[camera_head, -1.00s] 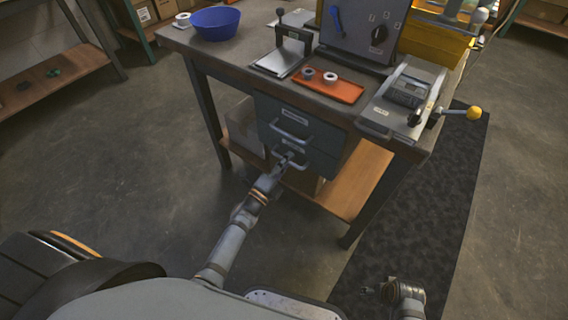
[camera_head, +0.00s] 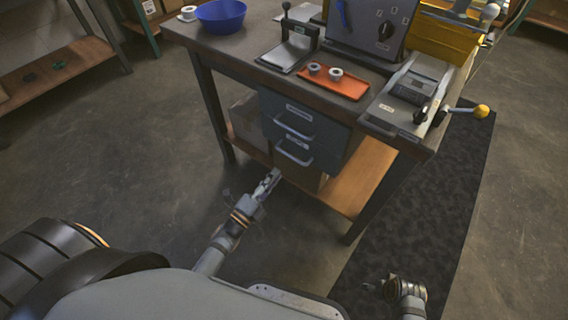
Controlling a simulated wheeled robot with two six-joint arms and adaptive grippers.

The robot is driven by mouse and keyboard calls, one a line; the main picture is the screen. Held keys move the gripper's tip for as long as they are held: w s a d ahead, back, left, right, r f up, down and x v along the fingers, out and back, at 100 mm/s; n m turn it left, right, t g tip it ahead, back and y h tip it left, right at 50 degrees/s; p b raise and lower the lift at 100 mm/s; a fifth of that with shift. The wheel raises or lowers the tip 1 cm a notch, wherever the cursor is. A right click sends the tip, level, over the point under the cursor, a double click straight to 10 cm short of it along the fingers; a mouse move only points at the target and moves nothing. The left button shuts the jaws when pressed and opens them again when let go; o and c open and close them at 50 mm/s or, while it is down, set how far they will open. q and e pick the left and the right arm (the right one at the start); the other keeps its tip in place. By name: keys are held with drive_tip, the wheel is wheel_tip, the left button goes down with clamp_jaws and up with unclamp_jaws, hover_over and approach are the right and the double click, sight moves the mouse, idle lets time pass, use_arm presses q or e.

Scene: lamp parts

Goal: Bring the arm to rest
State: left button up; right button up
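My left gripper (camera_head: 272,178) is in front of the workbench, low and apart from the drawer unit, with nothing visible in it. Its fingers are seen nearly end-on and small, so their opening is unclear. The upper drawer (camera_head: 297,117) and the lower drawer (camera_head: 294,152) both look shut, each with a metal handle. My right gripper (camera_head: 372,287) is at the bottom right, over the dark mat; it is small and partly hidden by its own wrist, and I cannot tell its opening.
The workbench (camera_head: 232,55) carries a blue bowl (camera_head: 221,15), an orange tray (camera_head: 343,88) with two small rings, a grey device (camera_head: 408,92) and a yellow-knobbed lever (camera_head: 481,111). A wooden lower shelf (camera_head: 362,180) is near my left arm. The floor (camera_head: 150,150) to the left is clear.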

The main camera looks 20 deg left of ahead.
use_arm(q)
drive_tip(key=shift+v, duration=1.2)
